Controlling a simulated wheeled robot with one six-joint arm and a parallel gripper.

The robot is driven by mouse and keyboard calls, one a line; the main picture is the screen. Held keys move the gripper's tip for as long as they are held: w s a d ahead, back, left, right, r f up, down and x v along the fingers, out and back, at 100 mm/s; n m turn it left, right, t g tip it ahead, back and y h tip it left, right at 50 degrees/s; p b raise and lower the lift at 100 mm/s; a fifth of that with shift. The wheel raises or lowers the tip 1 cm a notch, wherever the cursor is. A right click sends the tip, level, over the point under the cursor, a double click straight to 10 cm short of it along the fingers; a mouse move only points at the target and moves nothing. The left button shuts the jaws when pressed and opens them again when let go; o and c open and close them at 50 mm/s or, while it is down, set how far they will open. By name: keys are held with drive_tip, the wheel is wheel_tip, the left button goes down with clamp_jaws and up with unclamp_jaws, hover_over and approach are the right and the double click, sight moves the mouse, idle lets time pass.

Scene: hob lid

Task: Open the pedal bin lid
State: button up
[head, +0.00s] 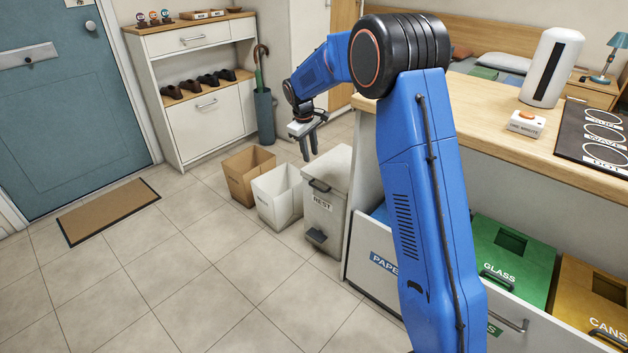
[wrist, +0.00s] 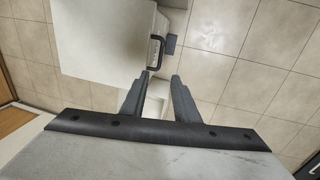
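The pedal bin (head: 325,208) is a light grey box labelled REST, standing on the floor left of the counter. Its lid (head: 332,168) is shut, with a dark handle (head: 319,185) at the front edge and a dark pedal (head: 316,236) low on the front. My gripper (head: 310,156) points down above and slightly left of the lid in the head view. In the wrist view my gripper (wrist: 162,76) is open and empty. The lid (wrist: 105,35), handle (wrist: 155,50) and pedal (wrist: 171,43) show beyond the fingertips, apart from them.
An open white bin (head: 278,195) and a cardboard box (head: 247,175) stand left of the pedal bin. An umbrella stand (head: 264,115) is behind. The counter with its pulled-out drawer of sorting bins (head: 510,258) is to the right. The floor in front is clear.

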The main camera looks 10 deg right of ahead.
sight(316, 187)
drive_tip(key=f, duration=0.5)
drive_tip(key=w+d+f, duration=0.1)
drive_tip(key=f, duration=0.4)
drive_tip(key=d+f, duration=0.1)
drive_tip(key=f, duration=0.5)
drive_tip(key=shift+w+d+f, duration=0.1)
drive_tip(key=shift+w+d, duration=0.1)
drive_tip(key=shift+w, duration=0.15)
clamp_jaws()
